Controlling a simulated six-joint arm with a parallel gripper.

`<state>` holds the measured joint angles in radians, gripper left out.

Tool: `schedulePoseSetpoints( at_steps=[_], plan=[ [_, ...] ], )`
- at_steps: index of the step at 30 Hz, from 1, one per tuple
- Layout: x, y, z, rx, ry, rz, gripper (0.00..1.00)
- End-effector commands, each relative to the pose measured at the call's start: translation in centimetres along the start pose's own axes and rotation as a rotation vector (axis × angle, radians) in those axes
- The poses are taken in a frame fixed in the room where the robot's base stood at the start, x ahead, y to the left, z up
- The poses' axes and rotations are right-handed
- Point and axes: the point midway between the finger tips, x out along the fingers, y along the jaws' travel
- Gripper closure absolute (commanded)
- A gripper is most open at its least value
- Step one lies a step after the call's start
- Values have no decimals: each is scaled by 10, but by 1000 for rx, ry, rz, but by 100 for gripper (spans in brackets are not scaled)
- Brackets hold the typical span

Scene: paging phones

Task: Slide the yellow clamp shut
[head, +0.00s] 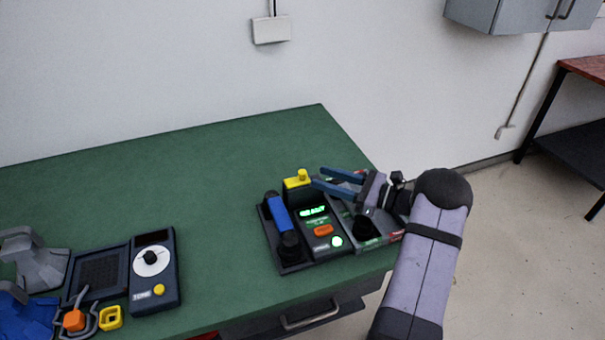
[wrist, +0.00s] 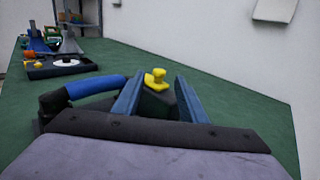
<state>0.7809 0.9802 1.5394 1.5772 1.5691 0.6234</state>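The yellow clamp (head: 298,180) sits at the back of a dark phone unit on the green table, with a small knob standing up on it. In the wrist view the yellow clamp (wrist: 155,79) lies ahead, between the two finger lines. My gripper (head: 317,176) is open, with its blue fingers apart and pointing left at the clamp from the right. In the wrist view my gripper (wrist: 153,88) shows nothing held. I cannot tell whether a fingertip touches the clamp. The blue handset (head: 278,213) lies on the left part of the unit.
The unit has a lit green display (head: 313,211), an orange button (head: 323,230) and a glowing green button (head: 337,241). A dial box (head: 153,270) stands at the left, near a grey stand (head: 38,262) and small orange and yellow parts. The table's middle is clear.

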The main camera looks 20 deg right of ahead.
Motion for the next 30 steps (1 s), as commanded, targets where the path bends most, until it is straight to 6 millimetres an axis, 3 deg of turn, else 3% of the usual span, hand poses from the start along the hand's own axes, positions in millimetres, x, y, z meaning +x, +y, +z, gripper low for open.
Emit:
schedulePoseSetpoints(
  at_steps=[7,21,30],
  plan=[
    [12,1,1,-1,1,3,62],
    [67,2,0,0,2,4,62],
    [74,1,0,-2,2,2,62]
  ],
)
